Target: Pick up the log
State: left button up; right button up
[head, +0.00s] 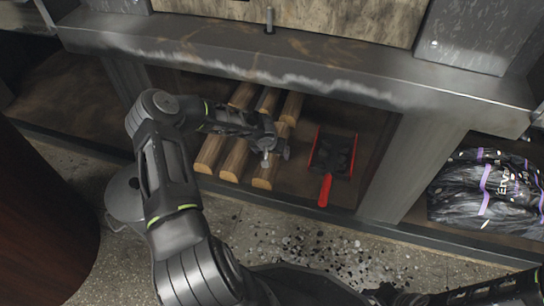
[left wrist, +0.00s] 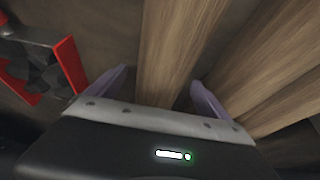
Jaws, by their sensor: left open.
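My left gripper (head: 270,156) is over the right log, nearest the red shovel. In the left wrist view my left gripper (left wrist: 160,92) is open, and that log (left wrist: 177,50) runs between its two purple-grey fingers. Whether the fingers touch the log cannot be told. The other logs (left wrist: 245,50) are to the right in this view. My right gripper is not seen; only part of my right arm shows at the bottom right.
A black shovel with a red handle (head: 325,190) lies just right of the logs and also shows in the left wrist view (left wrist: 70,65). The metal ledge (head: 200,65) overhangs the shelf. A post (head: 410,165) separates a charcoal bag (head: 485,190). Dark chips litter the floor.

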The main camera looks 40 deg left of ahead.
pick_arm(q)
jog(key=shift+w+f, duration=0.1)
jog(key=shift+f, duration=0.05)
dwell(0.5)
grip_shut()
jog(key=shift+w, duration=0.1)
dwell(0.8)
